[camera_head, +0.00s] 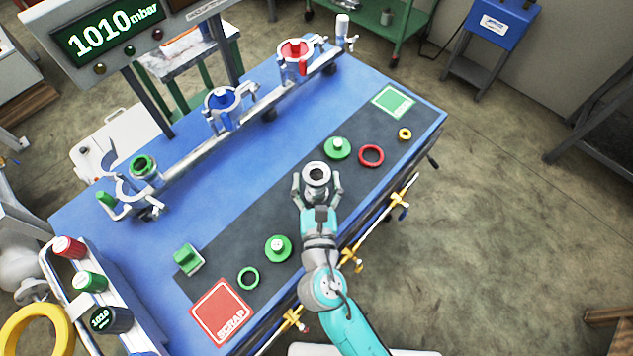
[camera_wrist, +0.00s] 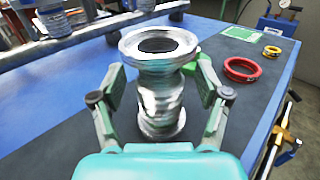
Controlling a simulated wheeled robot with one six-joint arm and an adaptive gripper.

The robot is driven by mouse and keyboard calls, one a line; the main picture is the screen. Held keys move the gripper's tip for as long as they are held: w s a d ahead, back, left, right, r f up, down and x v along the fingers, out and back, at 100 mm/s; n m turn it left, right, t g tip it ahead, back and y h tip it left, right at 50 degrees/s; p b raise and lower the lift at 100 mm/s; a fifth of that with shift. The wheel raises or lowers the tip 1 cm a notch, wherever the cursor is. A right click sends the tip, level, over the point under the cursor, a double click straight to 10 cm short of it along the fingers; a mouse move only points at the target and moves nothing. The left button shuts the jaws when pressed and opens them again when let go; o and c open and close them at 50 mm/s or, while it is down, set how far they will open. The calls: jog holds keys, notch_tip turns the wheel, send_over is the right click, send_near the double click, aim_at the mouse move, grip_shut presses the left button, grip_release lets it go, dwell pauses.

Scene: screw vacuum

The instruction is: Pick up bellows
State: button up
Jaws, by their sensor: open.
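The bellows (camera_wrist: 160,92) is a silvery ribbed tube with wide flanges at top and bottom. It stands upright on the dark mat, and in the head view its open top (camera_head: 316,174) shows between my fingers. My gripper (camera_head: 317,190) is open, with one finger on each side of the bellows. In the wrist view my gripper (camera_wrist: 160,100) has its fingers left and right of the bellows, with a small gap visible on either side. The lower ends of the fingers are partly hidden by my wrist.
A green capped part (camera_head: 337,148) stands just behind the bellows. A red ring (camera_head: 371,155) and a yellow ring (camera_head: 404,134) lie to the right. A green part (camera_head: 278,248) and green ring (camera_head: 248,278) lie front left, near the red scrap square (camera_head: 221,312). A pipe assembly (camera_head: 195,147) runs along the back.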

grip_shut()
